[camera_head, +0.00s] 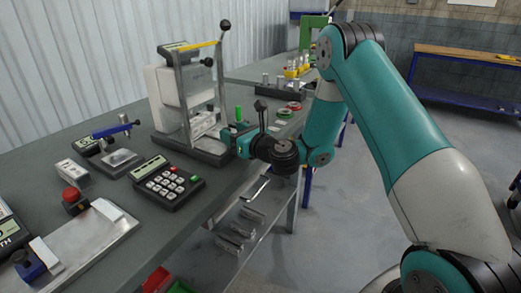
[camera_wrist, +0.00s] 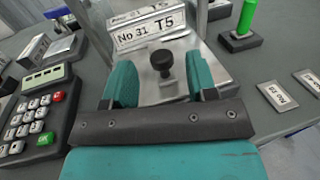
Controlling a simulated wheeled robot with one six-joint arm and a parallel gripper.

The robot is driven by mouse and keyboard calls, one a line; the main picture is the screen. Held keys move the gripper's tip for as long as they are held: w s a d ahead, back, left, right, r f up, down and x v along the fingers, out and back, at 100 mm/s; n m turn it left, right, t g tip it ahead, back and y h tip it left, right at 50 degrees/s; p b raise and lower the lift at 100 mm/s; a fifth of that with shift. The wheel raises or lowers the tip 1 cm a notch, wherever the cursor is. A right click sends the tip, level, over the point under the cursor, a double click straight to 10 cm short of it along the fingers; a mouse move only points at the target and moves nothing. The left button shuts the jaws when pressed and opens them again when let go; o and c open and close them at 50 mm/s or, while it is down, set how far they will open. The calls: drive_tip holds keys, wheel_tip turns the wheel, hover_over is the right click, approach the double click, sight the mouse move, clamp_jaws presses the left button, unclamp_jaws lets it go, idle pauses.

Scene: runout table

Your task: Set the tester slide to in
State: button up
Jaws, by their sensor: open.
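The tester (camera_head: 187,142) stands on the bench in the head view, an upright metal frame on a dark base with a black-knobbed lever. In the wrist view its slide is a silver plate (camera_wrist: 217,69) with a black knob (camera_wrist: 165,66) on it. A block labelled "No 31 T5" (camera_wrist: 148,30) sits behind the knob. My gripper (camera_wrist: 160,72) is open, its two teal fingers on either side of the knob with gaps visible. In the head view my gripper (camera_head: 240,143) is at the tester's front right and hides the knob.
A keypad unit (camera_head: 168,187) stands left of the tester, also in the wrist view (camera_wrist: 38,115). A blue-handled clamp (camera_head: 115,131) and a red button (camera_head: 74,198) are further left.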

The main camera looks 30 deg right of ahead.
drive_tip(key=b+v, duration=1.5)
drive_tip(key=b, duration=0.1)
